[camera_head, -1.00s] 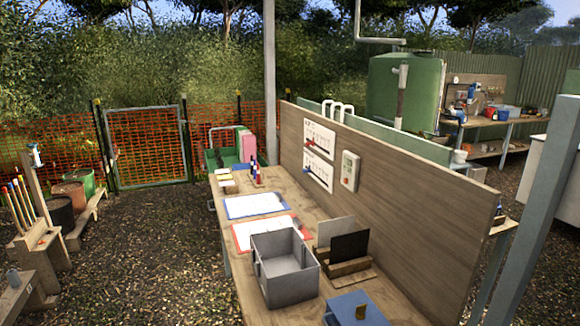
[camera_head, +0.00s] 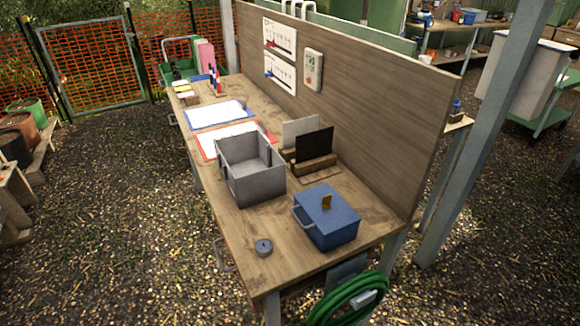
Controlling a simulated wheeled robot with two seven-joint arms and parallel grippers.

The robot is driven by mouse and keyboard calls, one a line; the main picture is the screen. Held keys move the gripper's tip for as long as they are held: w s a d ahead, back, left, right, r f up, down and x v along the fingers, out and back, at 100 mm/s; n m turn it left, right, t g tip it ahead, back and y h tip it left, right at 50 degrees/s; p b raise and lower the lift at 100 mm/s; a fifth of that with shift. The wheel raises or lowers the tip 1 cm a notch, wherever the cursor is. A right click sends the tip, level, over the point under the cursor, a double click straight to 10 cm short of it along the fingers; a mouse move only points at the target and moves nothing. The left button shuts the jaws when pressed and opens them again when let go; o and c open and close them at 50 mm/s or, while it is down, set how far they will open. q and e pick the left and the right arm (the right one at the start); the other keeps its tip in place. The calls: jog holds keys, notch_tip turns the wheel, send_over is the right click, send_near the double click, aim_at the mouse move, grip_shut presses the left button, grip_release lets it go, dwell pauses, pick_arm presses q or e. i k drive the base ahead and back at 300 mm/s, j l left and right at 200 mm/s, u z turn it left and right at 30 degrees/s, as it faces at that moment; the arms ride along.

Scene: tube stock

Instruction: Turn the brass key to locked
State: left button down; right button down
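A small brass key (camera_head: 326,201) stands up from the lid of a blue box (camera_head: 338,228) at the near right end of the wooden bench. The box has a handle on its left side and its lid is down. The key looks like a small upright tab; I cannot tell from here which way it is turned or read any lock marking. Neither of my grippers shows in the view.
A grey open crate (camera_head: 252,185) stands left of the blue box. A small grey round object (camera_head: 263,247) lies near the bench's front edge. A wooden holder (camera_head: 310,165) with upright panels is behind. A green hose (camera_head: 350,300) hangs at the bench end.

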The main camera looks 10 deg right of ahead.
aim_at(325, 201)
jog(key=j+z, duration=0.1)
jog(key=z, duration=0.65)
jog(key=k+j+z, duration=0.1)
jog(key=z, duration=0.3)
jog(key=j+z, duration=0.1)
jog(key=z, duration=0.3)
jog(key=k+j, duration=0.15)
jog(key=k, duration=0.15)
